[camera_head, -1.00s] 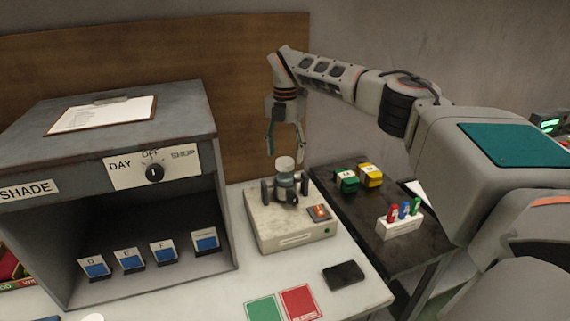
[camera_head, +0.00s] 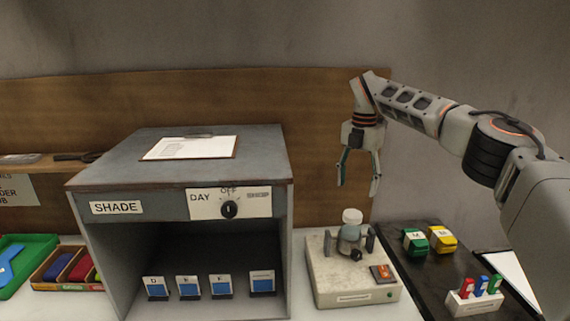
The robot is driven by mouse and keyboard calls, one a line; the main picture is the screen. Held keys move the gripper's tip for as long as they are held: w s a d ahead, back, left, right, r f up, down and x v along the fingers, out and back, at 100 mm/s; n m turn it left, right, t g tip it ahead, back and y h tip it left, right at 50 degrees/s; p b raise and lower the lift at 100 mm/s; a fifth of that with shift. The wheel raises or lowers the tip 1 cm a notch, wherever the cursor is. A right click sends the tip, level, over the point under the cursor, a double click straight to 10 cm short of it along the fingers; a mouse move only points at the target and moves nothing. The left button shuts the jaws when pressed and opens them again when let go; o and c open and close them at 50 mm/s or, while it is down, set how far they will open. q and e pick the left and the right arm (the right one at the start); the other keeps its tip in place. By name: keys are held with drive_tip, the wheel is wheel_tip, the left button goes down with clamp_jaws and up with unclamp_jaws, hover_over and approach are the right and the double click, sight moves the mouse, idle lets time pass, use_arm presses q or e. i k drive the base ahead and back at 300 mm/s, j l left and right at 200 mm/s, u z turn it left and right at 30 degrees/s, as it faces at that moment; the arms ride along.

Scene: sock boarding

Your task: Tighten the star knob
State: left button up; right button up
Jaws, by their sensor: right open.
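A beige device (camera_head: 322,275) stands on the white table right of the shade box. On it is a grey-green clamp-like fixture (camera_head: 350,236) with dark uprights at its sides and a white cap on top. A small dark knob (camera_head: 356,255) shows low on the fixture's front; it is too small to tell whether it is star-shaped or how tight it is. My right gripper (camera_head: 358,188) hangs above the fixture, fingers pointing down, open and empty, apart from the cap. My left gripper is not in view.
The shade box (camera_head: 180,205) with a dial stands to the left, a clipboard (camera_head: 190,147) on top and several blue-labelled cards inside. A dark side table (camera_head: 425,280) at right holds green and yellow blocks (camera_head: 428,239) and a marker rack (camera_head: 474,297). A green tray (camera_head: 22,262) is far left.

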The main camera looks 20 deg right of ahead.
sight(356, 255)
drive_tip(key=k, duration=1)
